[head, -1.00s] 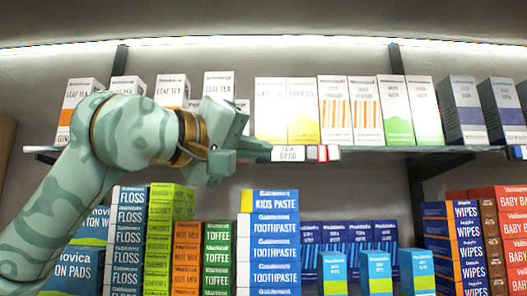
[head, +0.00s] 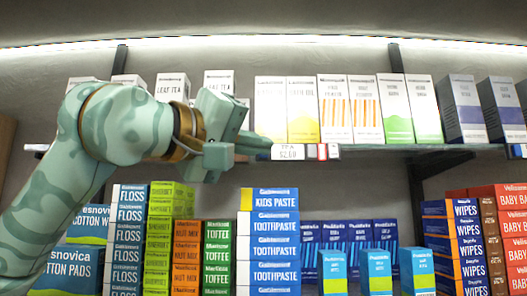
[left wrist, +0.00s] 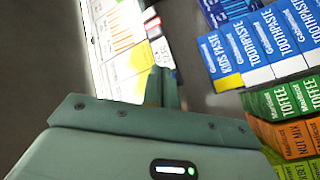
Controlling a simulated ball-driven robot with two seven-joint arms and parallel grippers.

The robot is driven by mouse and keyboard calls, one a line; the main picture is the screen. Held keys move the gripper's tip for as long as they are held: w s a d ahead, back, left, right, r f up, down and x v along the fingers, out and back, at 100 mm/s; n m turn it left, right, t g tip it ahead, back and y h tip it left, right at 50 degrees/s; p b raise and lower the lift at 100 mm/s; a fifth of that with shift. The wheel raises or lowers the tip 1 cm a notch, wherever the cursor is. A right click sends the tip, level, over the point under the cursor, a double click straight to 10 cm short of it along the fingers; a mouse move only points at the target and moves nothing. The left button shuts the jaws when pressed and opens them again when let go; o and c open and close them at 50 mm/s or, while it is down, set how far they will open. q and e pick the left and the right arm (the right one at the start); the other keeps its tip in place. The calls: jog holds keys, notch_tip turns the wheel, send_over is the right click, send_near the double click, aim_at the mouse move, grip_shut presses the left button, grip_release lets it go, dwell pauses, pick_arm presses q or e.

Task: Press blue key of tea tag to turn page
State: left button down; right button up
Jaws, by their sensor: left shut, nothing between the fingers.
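The tea tag (head: 287,152) is a small white label reading TEA with a price, on the front edge of the middle shelf. At its right end are small red and white blocks and a dark bluish strip; the blue key is too small to single out. My left gripper (head: 262,143) is shut and empty, its tips at the tag's upper left corner. I cannot tell whether they touch it. In the left wrist view the gripper's fingers (left wrist: 167,88) point toward the tag (left wrist: 162,52), partly covering it. My right gripper is not in view.
White leaf tea boxes (head: 173,88) and yellow-based boxes (head: 302,110) stand on the shelf (head: 385,149) just behind its edge. Below are stacked toothpaste boxes (head: 275,250) and toffee boxes (head: 217,258). Free space lies in front of the shelf, right of the tag.

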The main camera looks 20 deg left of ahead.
pick_arm(q)
jog(key=s, duration=0.2)
jog(key=s+d+b, duration=0.1)
jog(key=s, duration=0.1)
jog(key=shift+s+d, duration=0.2)
jog(key=shift+s, duration=0.2)
dwell(0.8)
